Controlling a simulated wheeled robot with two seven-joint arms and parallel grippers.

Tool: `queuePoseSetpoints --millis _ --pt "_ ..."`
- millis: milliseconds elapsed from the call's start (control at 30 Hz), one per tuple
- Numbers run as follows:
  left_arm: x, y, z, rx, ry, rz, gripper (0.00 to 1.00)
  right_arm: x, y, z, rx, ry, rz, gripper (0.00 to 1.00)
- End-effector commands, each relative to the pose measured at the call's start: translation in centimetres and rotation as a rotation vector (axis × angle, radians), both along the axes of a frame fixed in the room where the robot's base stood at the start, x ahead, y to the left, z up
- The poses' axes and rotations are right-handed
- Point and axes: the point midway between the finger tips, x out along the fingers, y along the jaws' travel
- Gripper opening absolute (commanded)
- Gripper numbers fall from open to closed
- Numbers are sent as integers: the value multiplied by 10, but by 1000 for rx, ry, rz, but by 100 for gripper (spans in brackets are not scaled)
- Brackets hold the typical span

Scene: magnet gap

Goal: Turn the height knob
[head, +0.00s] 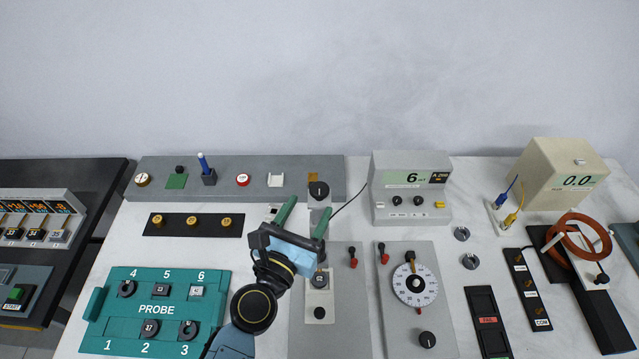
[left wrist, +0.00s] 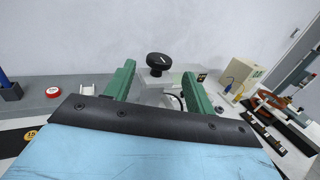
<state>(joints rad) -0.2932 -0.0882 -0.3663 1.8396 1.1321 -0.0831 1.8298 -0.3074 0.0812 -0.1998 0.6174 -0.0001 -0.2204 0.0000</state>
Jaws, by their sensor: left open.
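A black knob (head: 319,190) with a white pointer line sits on top of a pale grey post at the back middle; I take it as the height knob, though no label is readable. In the left wrist view the black knob (left wrist: 159,62) appears between the green fingers, beyond their tips. My left gripper (head: 305,214) is open and empty, its two green fingers pointing toward the knob, apparently apart from it. The arm hides part of the panel below the post. My right gripper is not in view.
A grey ledge (head: 325,166) with small parts runs behind. A meter reading 6 (head: 411,208) and a dial panel (head: 390,330) stand to the right. A teal probe tray (head: 215,283) lies left of my arm. A dark cable (head: 348,202) runs right of the post.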

Motion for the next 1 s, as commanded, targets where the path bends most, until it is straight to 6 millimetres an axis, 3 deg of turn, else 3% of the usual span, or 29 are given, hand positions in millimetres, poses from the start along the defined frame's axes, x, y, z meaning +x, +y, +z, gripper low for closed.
queuePoseSetpoints --millis 100,300,733,1000 --pt "24 -10 1 0 -2 0 55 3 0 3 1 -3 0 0" --pt "49 -21 0 2 -1 -1 55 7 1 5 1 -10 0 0" --pt "58 -25 -1 2 0 -1 55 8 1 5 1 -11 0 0" --pt "58 -25 0 3 0 -1 22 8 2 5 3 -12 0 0"
